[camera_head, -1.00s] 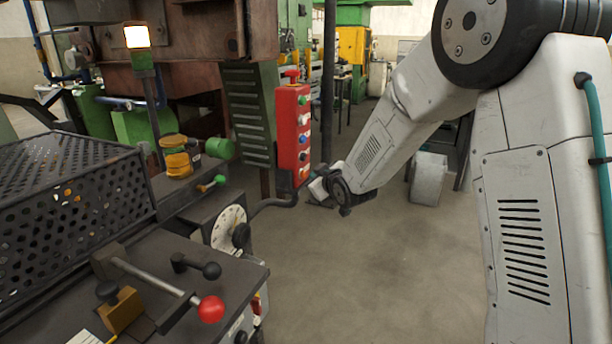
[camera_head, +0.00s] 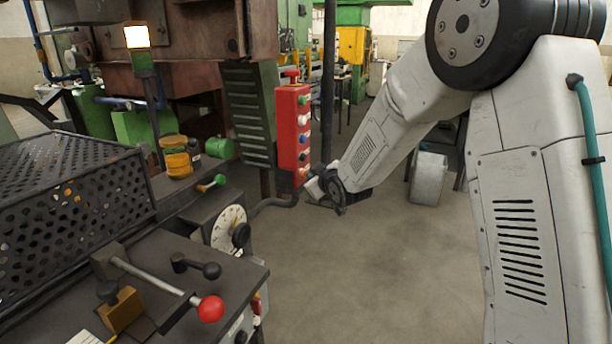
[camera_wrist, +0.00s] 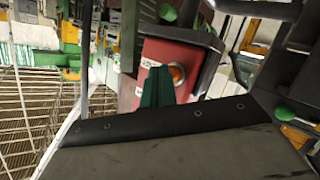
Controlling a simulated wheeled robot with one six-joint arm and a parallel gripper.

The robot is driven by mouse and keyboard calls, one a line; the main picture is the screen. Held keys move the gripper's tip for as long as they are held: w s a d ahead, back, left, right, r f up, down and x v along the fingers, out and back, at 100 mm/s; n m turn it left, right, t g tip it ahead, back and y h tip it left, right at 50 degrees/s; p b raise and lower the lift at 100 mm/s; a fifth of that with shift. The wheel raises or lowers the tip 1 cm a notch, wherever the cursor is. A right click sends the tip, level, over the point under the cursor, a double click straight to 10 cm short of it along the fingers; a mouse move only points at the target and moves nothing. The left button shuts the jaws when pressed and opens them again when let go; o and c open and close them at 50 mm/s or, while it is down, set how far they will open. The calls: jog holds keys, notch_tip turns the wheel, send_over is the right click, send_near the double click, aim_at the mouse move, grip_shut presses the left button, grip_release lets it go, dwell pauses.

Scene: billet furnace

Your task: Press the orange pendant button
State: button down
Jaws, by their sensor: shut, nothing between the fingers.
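The red pendant box (camera_head: 293,128) hangs upright at the middle of the head view, with several buttons down its front and a red knob on top. Its lower end also shows in the wrist view (camera_wrist: 158,53), tilted in the picture. There the round orange button (camera_wrist: 177,74) shows on the red face beside a small white label. My gripper (camera_wrist: 157,70) shows as dark green fingers, shut and empty, overlapping the red face just left of the orange button. I cannot tell whether the fingertips touch the pendant. In the head view my wrist is beside the pendant's lower end, and the fingers are hard to make out.
A machine bench with a red-knobbed lever (camera_head: 210,309), a white dial (camera_head: 229,228) and a perforated guard (camera_head: 75,205) fills the left. A dark pipe runs below the pendant. The floor in the middle is clear.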

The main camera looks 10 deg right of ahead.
jog(key=shift+w+a, duration=0.15)
dwell(0.5)
jog(key=shift+s+d, duration=0.55)
jog(key=shift+d, duration=0.2)
jog(key=shift+d, duration=0.1)
jog(key=s+d, duration=0.1)
jog(key=d, duration=0.1)
jog(key=s+d, duration=0.1)
jog(key=s, duration=0.1)
jog(key=shift+d, duration=0.4)
